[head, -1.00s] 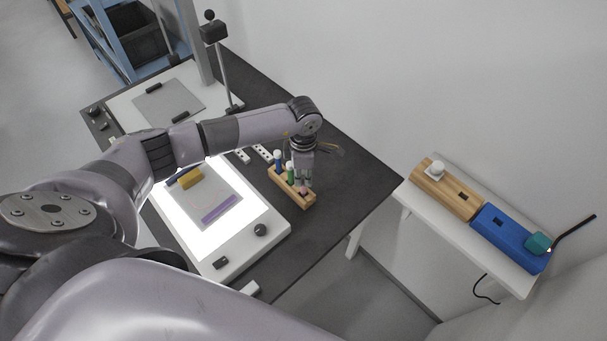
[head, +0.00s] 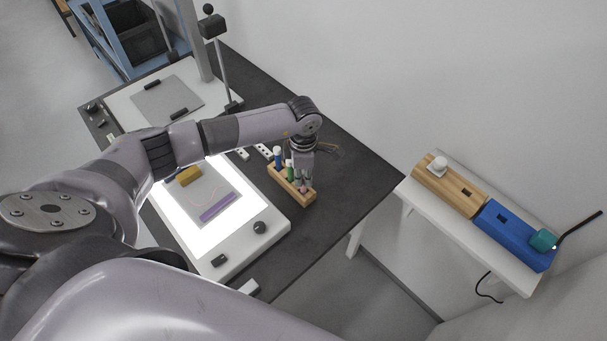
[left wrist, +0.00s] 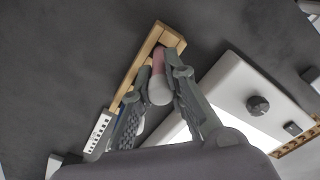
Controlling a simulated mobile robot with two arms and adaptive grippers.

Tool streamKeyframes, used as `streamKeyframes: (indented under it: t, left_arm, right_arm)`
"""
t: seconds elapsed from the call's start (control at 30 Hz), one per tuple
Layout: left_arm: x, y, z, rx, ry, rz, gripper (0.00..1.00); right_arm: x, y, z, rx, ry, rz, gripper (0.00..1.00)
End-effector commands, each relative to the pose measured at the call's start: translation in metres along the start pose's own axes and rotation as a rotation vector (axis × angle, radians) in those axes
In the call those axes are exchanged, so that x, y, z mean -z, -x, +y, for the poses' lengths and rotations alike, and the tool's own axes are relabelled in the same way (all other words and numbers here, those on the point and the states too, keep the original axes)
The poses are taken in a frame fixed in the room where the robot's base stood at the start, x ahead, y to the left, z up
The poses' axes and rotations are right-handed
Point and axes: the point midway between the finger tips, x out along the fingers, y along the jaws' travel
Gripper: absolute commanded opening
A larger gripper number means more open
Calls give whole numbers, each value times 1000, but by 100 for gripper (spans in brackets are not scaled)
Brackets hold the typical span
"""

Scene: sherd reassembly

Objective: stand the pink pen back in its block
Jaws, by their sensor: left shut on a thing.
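The pink pen (left wrist: 158,66) is between the fingers of my left gripper (left wrist: 150,88) in the left wrist view, its pale rounded end towards the camera. My left gripper (head: 303,184) is shut on it, and a bit of pink pen (head: 304,189) shows at the fingertips in the head view. The wooden block (head: 279,181) stands on the dark table, with a blue pen (head: 278,158) and a green pen (head: 290,172) upright in it. The pink pen is at the block's near end; I cannot tell how deep it sits. The block (left wrist: 165,35) also shows in the left wrist view.
A lit light table (head: 205,240) with a purple strip (head: 217,208) and a yellow piece (head: 188,176) lies left of the block. A white side table (head: 440,227) with wooden and blue holders stands right. Dark table right of the block is clear.

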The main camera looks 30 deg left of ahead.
Motion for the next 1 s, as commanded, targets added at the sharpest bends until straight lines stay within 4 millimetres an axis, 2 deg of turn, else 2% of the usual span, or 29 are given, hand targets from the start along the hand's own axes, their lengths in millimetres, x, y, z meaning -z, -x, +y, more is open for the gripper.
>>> streamKeyframes:
  t: [0.07,0.1,0.4,0.67,1.0]
  left_arm:
    - [0,0,0,-1,0,0,0]
    - [0,0,0,0,0,0,15]
    - [0,0,0,0,0,0,35]
    - [0,0,0,0,0,0,38]
    - [0,0,0,0,0,0,60]
  right_arm:
    - [0,0,0,0,0,0,46]
    - [0,0,0,0,0,0,46]
    - [0,0,-1,1,-1,0,46]
    - [0,0,-1,1,-1,0,46]
    - [0,0,-1,1,-1,0,46]
